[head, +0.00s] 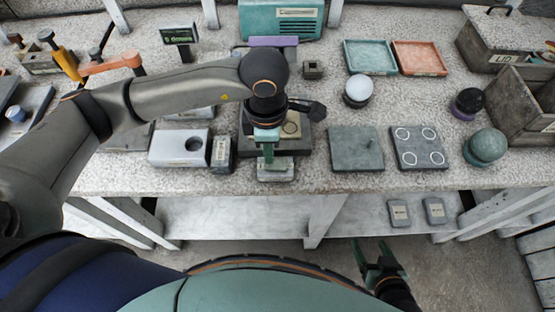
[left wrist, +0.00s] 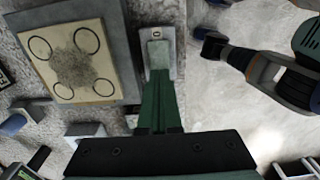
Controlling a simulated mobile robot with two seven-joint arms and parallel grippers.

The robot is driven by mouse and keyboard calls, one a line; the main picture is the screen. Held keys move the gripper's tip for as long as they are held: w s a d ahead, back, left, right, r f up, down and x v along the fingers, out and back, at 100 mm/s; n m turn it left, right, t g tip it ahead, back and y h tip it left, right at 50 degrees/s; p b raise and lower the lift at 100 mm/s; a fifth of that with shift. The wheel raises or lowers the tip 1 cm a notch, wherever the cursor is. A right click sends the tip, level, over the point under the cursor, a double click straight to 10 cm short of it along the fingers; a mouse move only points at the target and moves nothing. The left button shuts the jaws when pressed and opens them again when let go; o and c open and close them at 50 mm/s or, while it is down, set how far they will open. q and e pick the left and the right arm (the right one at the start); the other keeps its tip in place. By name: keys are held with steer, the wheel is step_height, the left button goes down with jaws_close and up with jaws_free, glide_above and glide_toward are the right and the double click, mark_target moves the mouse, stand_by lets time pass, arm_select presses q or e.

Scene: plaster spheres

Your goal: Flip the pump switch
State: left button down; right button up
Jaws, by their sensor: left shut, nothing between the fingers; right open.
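A small pale grey box with a labelled plate (head: 275,172) sits at the front edge of the table. It looks like the pump switch, though its rocker is mostly hidden by my gripper. In the left wrist view, the pale plate (left wrist: 158,32) lies at the fingertips. My left gripper (head: 268,160) points down over the box, shut and empty. Its fingertips (left wrist: 160,62) look at or just above the plate; I cannot tell whether they touch. My right gripper (head: 378,256) is open and empty, low in front of the table.
A board with rings (left wrist: 70,65) lies beside the switch. A white block with a hole (head: 180,147) and a dark labelled box (head: 222,154) stand left. A green plate (head: 356,148), a four-ring plate (head: 417,147) and a green sphere (head: 487,146) stand right.

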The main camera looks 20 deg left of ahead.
arm_select(q)
steer(key=shift+f, duration=0.2)
stand_by(0.4)
steer(key=shift+f+b, duration=0.85)
steer(key=shift+b, duration=0.25)
steer(key=shift+r, duration=0.15)
steer(key=shift+r+p, duration=1.45)
steer(key=shift+r, duration=0.95)
steer(key=shift+s, duration=0.1)
